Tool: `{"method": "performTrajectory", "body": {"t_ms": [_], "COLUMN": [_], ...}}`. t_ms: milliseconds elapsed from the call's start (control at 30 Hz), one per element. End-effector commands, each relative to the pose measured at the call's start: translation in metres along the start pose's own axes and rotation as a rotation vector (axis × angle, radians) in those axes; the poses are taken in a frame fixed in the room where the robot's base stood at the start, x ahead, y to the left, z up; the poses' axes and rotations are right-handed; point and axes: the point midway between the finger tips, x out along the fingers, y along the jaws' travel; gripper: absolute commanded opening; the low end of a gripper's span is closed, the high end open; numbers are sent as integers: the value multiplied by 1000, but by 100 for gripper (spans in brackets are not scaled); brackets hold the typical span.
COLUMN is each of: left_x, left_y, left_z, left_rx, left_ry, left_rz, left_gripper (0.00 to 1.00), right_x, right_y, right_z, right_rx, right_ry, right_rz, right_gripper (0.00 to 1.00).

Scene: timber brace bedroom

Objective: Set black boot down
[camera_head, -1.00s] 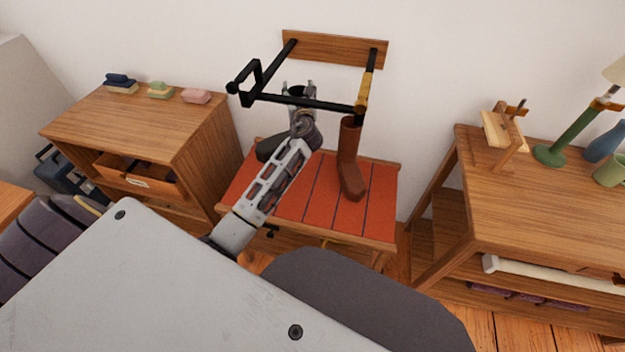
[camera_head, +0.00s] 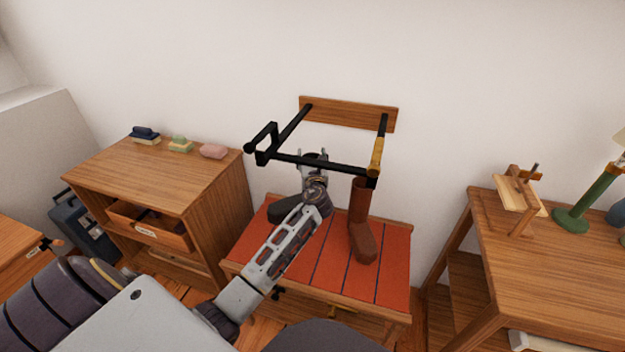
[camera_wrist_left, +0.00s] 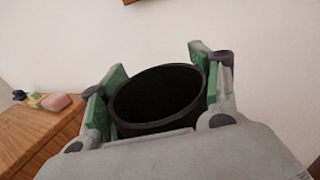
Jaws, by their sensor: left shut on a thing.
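The black boot (camera_head: 285,209) is upright at the left part of the red slatted bench top (camera_head: 389,268), partly hidden behind my left gripper and arm. I cannot tell whether its sole touches the bench. My left gripper (camera_head: 314,158) is shut on the boot's shaft near its top. In the left wrist view the boot's dark round opening (camera_wrist_left: 158,97) sits between the two green-padded fingers. A brown boot (camera_head: 361,222) stands upright on the bench to the right of the gripper. My right gripper is not in view.
A black rail frame (camera_head: 318,163) on a wooden wall board (camera_head: 349,113) hangs over the bench, close to my gripper. A wooden cabinet (camera_head: 160,180) with brushes and soap-like blocks stands left. A wooden table (camera_head: 535,250) with a lamp (camera_head: 590,200) stands right.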

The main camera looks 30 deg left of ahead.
Motion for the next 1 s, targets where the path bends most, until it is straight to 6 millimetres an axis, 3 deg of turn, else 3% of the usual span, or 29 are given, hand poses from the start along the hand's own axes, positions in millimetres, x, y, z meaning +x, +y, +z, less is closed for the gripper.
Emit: {"method": "performTrajectory", "body": {"t_ms": [300, 800, 1000], "left_x": [0, 0, 0], "left_y": [0, 0, 0], "left_z": [-26, -32, -47], "left_rx": [0, -1, 0], "left_ry": [-1, -2, -1], "left_rz": [0, 0, 0], "left_gripper": [8, 8, 8], "right_x": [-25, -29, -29], "right_y": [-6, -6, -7], "right_z": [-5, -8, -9], "right_rx": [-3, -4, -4], "right_ry": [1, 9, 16], "right_rz": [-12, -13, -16], "right_gripper": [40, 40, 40]}}
